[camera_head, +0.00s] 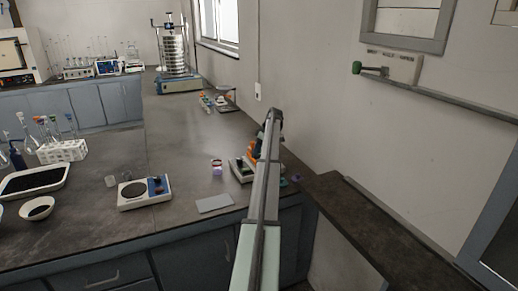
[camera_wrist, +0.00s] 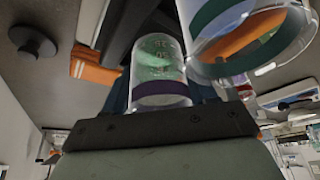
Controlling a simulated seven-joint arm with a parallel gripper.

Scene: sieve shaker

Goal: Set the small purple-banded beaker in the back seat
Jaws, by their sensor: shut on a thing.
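A small clear beaker with a purple band (camera_wrist: 160,92) and green graduation marks shows in the wrist view, just beyond the dark palm bar of my gripper (camera_wrist: 160,62). My gripper is shut on it; the jaw contact is partly hidden. A larger clear beaker with a teal band (camera_wrist: 222,65) is close beside it, at upper right. In the head view my arm hides most of the gripper and the held beaker. The back seat cannot be made out clearly; a pale device (camera_head: 241,171) stands just left of my arm, partly covered.
Another small banded beaker (camera_head: 217,168) stands on the bench left of that device. A grey flat plate (camera_head: 214,203) and a balance (camera_head: 145,193) are nearer the front. The sieve shaker (camera_head: 178,85) is at the far end.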

